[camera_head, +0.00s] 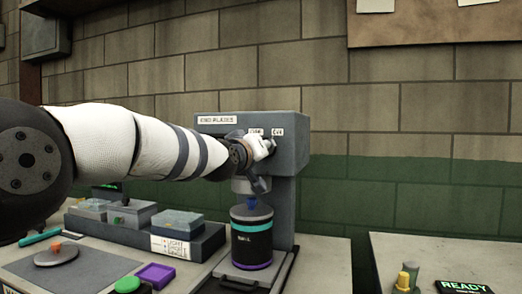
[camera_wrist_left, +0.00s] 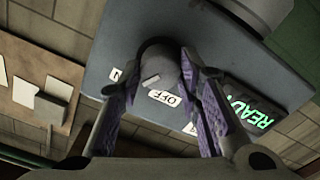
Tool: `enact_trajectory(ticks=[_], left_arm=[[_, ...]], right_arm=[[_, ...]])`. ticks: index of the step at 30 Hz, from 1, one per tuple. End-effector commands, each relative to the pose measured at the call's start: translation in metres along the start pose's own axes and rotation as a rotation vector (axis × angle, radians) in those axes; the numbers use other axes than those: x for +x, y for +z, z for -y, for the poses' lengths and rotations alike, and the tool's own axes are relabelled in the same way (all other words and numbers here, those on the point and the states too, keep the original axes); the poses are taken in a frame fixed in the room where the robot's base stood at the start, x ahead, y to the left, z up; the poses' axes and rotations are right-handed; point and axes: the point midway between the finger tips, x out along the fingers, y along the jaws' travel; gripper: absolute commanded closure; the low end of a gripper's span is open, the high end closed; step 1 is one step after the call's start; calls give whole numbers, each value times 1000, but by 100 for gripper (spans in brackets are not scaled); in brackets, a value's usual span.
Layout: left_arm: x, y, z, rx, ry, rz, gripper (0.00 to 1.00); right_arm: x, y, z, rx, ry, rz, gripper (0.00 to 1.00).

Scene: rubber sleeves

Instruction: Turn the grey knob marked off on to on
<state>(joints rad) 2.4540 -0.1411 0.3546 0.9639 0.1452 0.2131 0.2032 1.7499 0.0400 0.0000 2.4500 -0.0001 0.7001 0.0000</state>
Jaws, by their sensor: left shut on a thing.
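The grey knob (camera_wrist_left: 158,64) sits on the front of a grey machine (camera_head: 290,150); it also shows in the left wrist view (camera_wrist_left: 100,50). My left gripper (camera_head: 262,152) is at the machine's upper front and hides the knob in the head view. In the left wrist view its two purple-padded fingers (camera_wrist_left: 160,76) stand on either side of the knob, shut on it. An OFF label (camera_wrist_left: 165,98) lies just beside the knob, and another label (camera_wrist_left: 115,75), partly covered by a finger, lies on its other side. My right gripper is not in view.
Below my left gripper a dark canister (camera_head: 251,246) with teal and purple bands stands on the machine's base. A green READY display (camera_wrist_left: 250,112) is lit beside the knob.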

Motion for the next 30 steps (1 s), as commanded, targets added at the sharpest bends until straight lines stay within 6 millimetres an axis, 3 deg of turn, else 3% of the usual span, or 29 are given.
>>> enact_trajectory(ticks=[5, 6, 8, 20, 30], left_arm=[[0, -2, 0, 3, 1, -3, 96], [0, -2, 0, 3, 1, -3, 62], [0, -2, 0, 3, 1, -3, 48], [-7, -2, 1, 0, -1, -2, 48], [-80, -2, -1, 1, 1, -3, 48]], right_arm=[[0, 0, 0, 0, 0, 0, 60], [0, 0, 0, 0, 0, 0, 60], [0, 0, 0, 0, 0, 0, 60], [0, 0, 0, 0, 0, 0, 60], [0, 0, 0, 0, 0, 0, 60]])
